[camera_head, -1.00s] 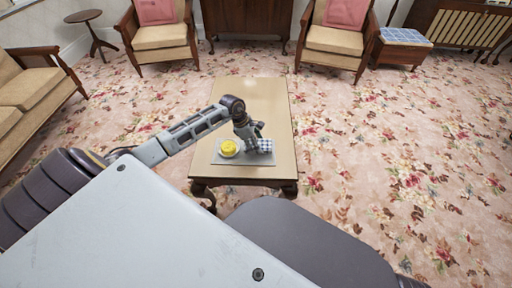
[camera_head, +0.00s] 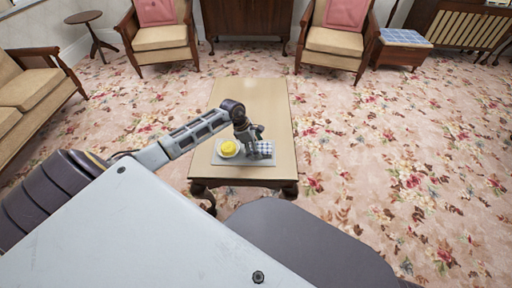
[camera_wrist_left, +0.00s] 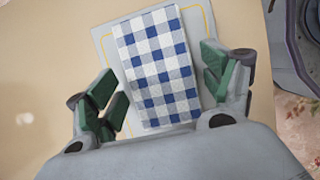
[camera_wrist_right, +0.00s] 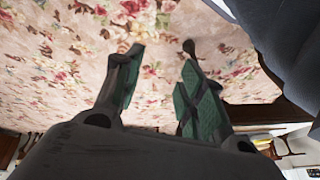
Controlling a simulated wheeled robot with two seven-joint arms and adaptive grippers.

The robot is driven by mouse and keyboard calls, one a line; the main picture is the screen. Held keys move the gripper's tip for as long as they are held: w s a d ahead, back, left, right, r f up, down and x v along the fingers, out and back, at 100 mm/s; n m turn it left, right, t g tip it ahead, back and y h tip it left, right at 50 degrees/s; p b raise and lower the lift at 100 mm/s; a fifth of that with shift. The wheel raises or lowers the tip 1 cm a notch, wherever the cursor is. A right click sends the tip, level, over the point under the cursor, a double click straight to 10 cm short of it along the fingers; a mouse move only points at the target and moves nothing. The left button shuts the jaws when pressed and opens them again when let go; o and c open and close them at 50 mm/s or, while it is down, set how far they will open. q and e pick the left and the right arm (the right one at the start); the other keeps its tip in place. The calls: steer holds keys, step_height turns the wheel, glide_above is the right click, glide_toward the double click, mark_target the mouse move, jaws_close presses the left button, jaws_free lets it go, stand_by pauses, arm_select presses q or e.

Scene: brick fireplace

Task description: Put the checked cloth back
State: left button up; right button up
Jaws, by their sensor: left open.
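The blue and white checked cloth (camera_wrist_left: 158,65) lies folded flat on a grey mat with a yellow outline (camera_wrist_left: 106,40) in the left wrist view. In the head view the cloth (camera_head: 265,148) is on the right part of the mat (camera_head: 238,160), at the near end of the table. My left gripper (camera_wrist_left: 160,88) is open above the cloth, with one finger on either side of it; it also shows in the head view (camera_head: 254,138). I cannot tell whether the fingers touch the cloth. My right gripper (camera_wrist_right: 160,75) is open and empty, with flowered carpet behind it.
The wooden table (camera_head: 262,100) is bare beyond the mat. Two armchairs (camera_head: 160,38) and a sofa (camera_head: 38,85) stand farther off. Carpet to the right is clear.

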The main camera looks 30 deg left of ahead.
arm_select(q)
steer(key=shift+s+a+r, duration=0.1)
steer(key=shift+a+r, duration=0.1)
steer(key=shift+r, duration=0.45)
steer(key=p+v, duration=0.2)
steer(key=v, duration=0.2)
steer(key=shift+s+a+r, duration=0.1)
steer(key=shift+a+r, duration=0.05)
steer(key=shift+r, duration=0.2)
steer(key=p+v, duration=0.1)
steer(key=v, duration=0.5)
arm_select(e)
steer(key=shift+s+d+g+h, duration=0.25)
steer(key=shift+d+g+h, duration=0.15)
steer(key=shift+d+g, duration=0.25)
steer(key=shift+w+d+r, duration=0.1)
steer(key=shift+w+r, duration=0.05)
